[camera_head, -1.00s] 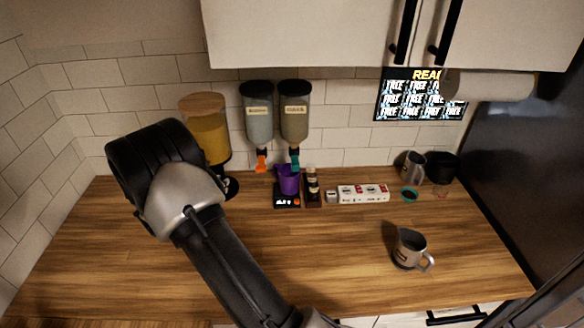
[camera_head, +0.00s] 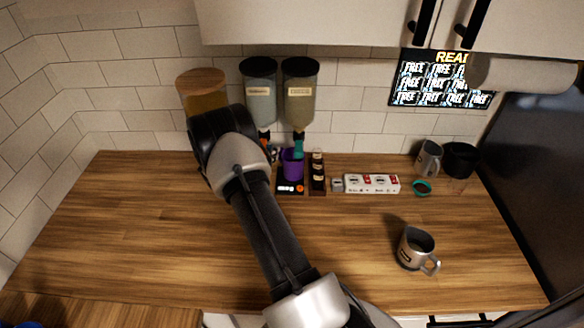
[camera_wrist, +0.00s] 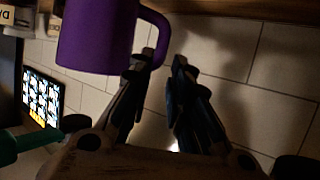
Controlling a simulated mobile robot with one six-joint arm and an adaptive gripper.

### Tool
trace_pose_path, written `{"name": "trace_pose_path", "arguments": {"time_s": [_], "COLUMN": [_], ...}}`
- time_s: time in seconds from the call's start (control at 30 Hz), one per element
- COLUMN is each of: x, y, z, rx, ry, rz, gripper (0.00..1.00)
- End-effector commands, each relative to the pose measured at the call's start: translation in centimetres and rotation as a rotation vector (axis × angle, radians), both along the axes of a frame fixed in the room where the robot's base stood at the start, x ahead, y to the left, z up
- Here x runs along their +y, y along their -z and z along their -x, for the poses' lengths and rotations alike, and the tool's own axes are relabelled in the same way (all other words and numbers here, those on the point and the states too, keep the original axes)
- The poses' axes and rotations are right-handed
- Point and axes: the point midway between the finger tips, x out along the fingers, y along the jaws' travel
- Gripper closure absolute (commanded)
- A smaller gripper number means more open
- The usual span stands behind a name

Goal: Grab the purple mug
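The purple mug (camera_head: 291,166) stands on a small black scale (camera_head: 289,188) below the two dispensers, against the back wall. In the wrist view the purple mug (camera_wrist: 97,35) fills the upper left, with its handle pointing right toward my fingertips. My gripper (camera_wrist: 163,62) has its two fingers apart with a narrow gap between the tips. The handle's end lies at the left fingertip; I cannot tell whether they touch. In the head view my arm's end is just left of the mug and hides most of the gripper.
Two dispensers (camera_head: 299,100) hang above the mug, and a wood-lidded jar (camera_head: 203,90) is behind my arm. A dark rack with small bottles (camera_head: 317,175) stands close right of the scale. A white box (camera_head: 372,184) and a grey mug (camera_head: 416,249) are farther right. The left counter is clear.

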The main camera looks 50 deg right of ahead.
Motion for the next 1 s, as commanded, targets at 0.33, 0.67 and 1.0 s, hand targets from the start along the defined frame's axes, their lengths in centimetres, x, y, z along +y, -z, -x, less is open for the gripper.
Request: {"name": "trace_pose_path", "arguments": {"time_s": [0.33,0.67,1.0], "x": [-3.3,-5.2,-5.2], "y": [1.9,2.5,2.5], "z": [0.0,-0.3,-0.3], "rx": [0.0,0.001,0.001], "ry": [0.002,-0.001,-0.001], "rz": [0.0,0.0,0.0], "gripper": [0.82,0.82,0.97]}}
